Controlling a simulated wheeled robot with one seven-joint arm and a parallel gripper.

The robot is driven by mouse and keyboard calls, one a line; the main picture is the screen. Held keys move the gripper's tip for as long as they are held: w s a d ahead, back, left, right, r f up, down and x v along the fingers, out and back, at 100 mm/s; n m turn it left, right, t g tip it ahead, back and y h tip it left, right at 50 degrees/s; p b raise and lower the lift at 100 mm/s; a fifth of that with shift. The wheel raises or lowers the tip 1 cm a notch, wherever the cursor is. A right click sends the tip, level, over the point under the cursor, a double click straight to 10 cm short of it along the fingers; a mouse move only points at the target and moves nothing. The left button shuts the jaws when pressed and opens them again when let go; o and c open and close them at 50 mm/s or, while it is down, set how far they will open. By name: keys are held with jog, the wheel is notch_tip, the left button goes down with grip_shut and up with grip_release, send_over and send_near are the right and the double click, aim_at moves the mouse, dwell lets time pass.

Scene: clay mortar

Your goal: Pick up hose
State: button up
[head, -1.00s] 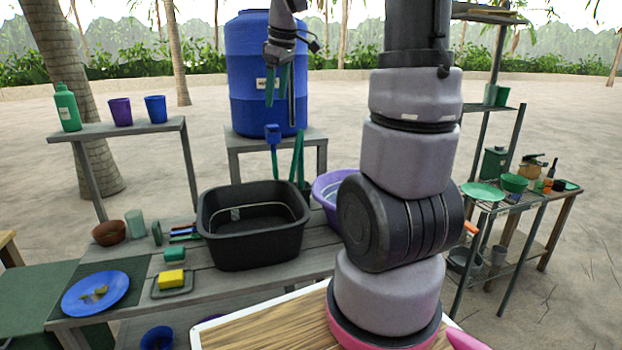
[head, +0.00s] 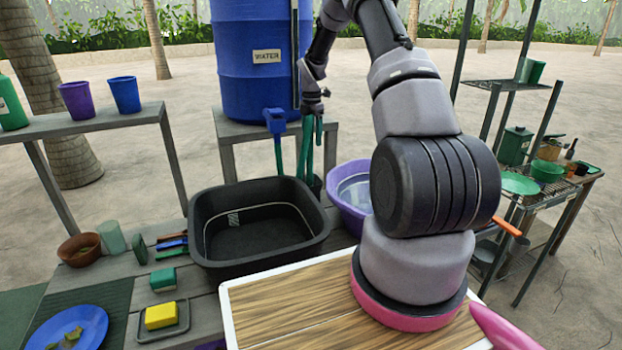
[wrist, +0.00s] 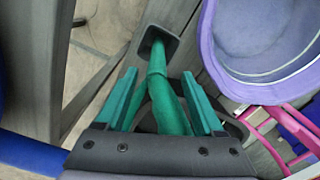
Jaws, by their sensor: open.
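The green hose (head: 306,160) stands at the back of the bench, to the right of the blue tap on the water barrel. Its lower end is in a dark holder (head: 317,186). My gripper (head: 313,120) is at the upper part of the hose. In the wrist view my gripper (wrist: 160,78) is open, with one green finger on each side of the hose (wrist: 164,92). The hose runs between the fingers towards a square grey opening (wrist: 158,42). Whether a finger touches it I cannot tell. Fingers and hose have similar green colours and partly merge in the head view.
The blue water barrel (head: 256,75) with its blue tap (head: 275,118) stands close on the left. A purple basin (head: 352,210) is close on the right. A black tub (head: 222,262) lies in front. A rack (head: 524,208) with dishes stands at far right.

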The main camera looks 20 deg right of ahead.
aim_at(310, 156)
jog(key=f, duration=0.8)
jog(key=shift+w+a+f, duration=0.1)
jog(key=shift+a, duration=0.25)
grip_shut()
